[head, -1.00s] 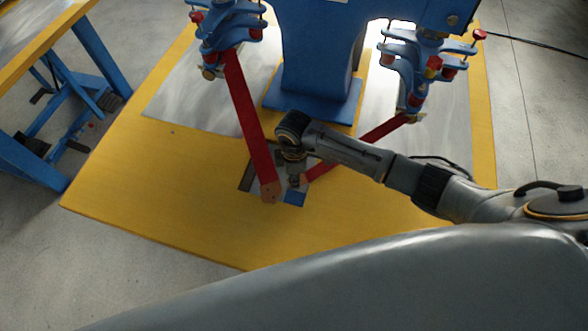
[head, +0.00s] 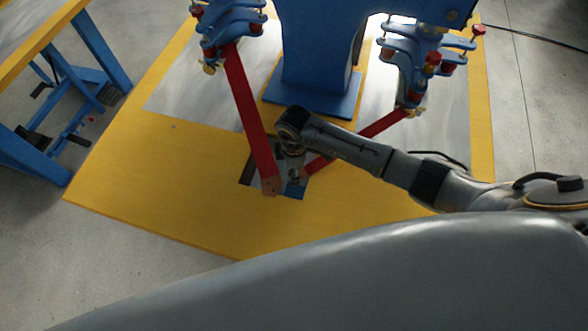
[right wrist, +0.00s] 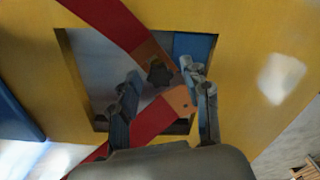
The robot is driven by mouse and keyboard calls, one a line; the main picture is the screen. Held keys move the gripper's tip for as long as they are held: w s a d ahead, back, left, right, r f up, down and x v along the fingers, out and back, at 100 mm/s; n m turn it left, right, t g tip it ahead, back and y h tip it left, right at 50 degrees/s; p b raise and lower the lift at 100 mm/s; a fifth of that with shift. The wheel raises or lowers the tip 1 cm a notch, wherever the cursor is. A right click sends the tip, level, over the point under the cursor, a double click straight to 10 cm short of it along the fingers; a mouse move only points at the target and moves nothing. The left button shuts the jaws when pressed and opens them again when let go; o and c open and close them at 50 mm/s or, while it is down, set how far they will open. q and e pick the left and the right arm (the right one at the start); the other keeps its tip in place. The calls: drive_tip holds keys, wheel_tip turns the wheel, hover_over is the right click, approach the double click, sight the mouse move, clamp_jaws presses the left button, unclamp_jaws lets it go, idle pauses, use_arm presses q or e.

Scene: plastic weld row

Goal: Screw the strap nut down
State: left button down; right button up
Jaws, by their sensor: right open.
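Two red straps with brown ends meet over a rectangular opening in the yellow platform. The left strap (head: 249,115) runs down from the upper left, and the right strap (head: 381,125) comes in from the right. In the right wrist view a dark nut-like piece (right wrist: 159,72) sits at the brown end of one strap (right wrist: 110,20). My right gripper (right wrist: 166,88) is open, with one finger on each side of the dark piece. Whether it touches is unclear. My left gripper is not in view.
The yellow platform (head: 140,190) carries a blue column (head: 315,85) behind the opening. Blue clamp assemblies (head: 228,25) with red parts stand at both sides. A blue-legged bench (head: 100,55) is at the left. The platform's front left is clear.

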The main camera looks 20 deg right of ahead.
drive_tip(key=n, duration=0.3)
drive_tip(key=shift+n+b, duration=0.3)
drive_tip(key=n+b, duration=0.1)
drive_tip(key=n, duration=0.3)
drive_tip(key=shift+w+f+n, duration=0.1)
drive_tip(key=shift+n, duration=0.3)
drive_tip(key=n+b, duration=0.2)
drive_tip(key=n, duration=0.4)
drive_tip(key=shift+n, duration=0.3)
drive_tip(key=shift+n+b, duration=0.5)
drive_tip(key=shift+n, duration=0.7)
